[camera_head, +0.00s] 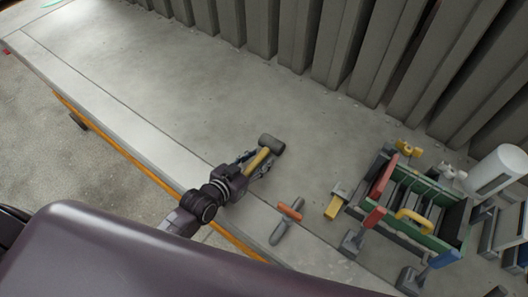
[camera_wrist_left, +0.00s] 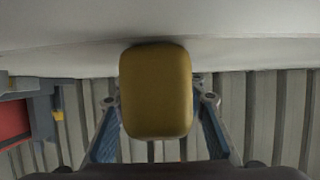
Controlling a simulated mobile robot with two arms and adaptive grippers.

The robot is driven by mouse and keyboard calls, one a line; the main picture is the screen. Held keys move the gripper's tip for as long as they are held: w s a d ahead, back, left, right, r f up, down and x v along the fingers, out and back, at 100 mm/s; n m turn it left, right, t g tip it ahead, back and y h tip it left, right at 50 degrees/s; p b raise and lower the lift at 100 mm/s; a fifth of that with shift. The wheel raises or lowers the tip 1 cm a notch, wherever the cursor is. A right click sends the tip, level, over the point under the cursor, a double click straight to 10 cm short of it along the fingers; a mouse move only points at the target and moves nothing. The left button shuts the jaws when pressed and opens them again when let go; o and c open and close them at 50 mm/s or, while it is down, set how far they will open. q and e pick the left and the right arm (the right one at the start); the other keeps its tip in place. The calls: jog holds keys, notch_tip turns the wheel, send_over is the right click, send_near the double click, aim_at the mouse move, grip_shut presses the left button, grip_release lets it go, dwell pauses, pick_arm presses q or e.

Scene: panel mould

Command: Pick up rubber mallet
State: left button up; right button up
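The rubber mallet has a dark grey head (camera_head: 271,144) and a yellow handle (camera_head: 257,160). It lies on the grey panel surface, head pointing away from me. My left gripper (camera_head: 256,163) reaches over the near edge, with its fingers spread on either side of the handle. In the left wrist view, the blunt yellow handle end (camera_wrist_left: 156,92) fills the middle between the two fingers of my left gripper (camera_wrist_left: 158,102). The handle hides part of the finger pads, so contact does not show. My right gripper is not in view.
An orange-and-grey tool (camera_head: 287,220) lies right of the mallet. A yellow-handled tool (camera_head: 335,206) lies beside a green tool carrier (camera_head: 433,241) at right. A white cylinder (camera_head: 497,170) stands behind it. Ribbed grey panels (camera_head: 330,45) line the back. The panel surface (camera_head: 150,85) left is clear.

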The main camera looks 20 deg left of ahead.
pick_arm(q)
grip_shut()
jog(key=shift+r, duration=0.2)
dwell(0.3)
